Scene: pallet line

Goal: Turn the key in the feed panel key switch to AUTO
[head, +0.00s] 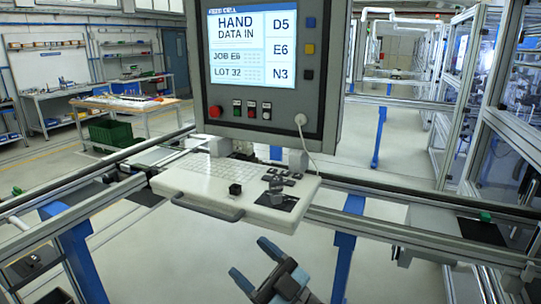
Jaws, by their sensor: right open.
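The feed panel (330,60) hangs in the upper middle, its lit screen (250,45) reading "HAND DATA IN", "JOB E6", "LOT 32", with D5, E6 and N3 at its right. Below the screen are a red button (215,111) and a row of small switches (251,109). Which part is the key switch, and where its key points, is too small to tell. My right gripper (254,263) is open and empty at the bottom middle, well below the panel and apart from it. My left gripper is out of view.
A white cable (306,145) hangs at the panel's lower right. Metal rails (420,236) run on both sides.

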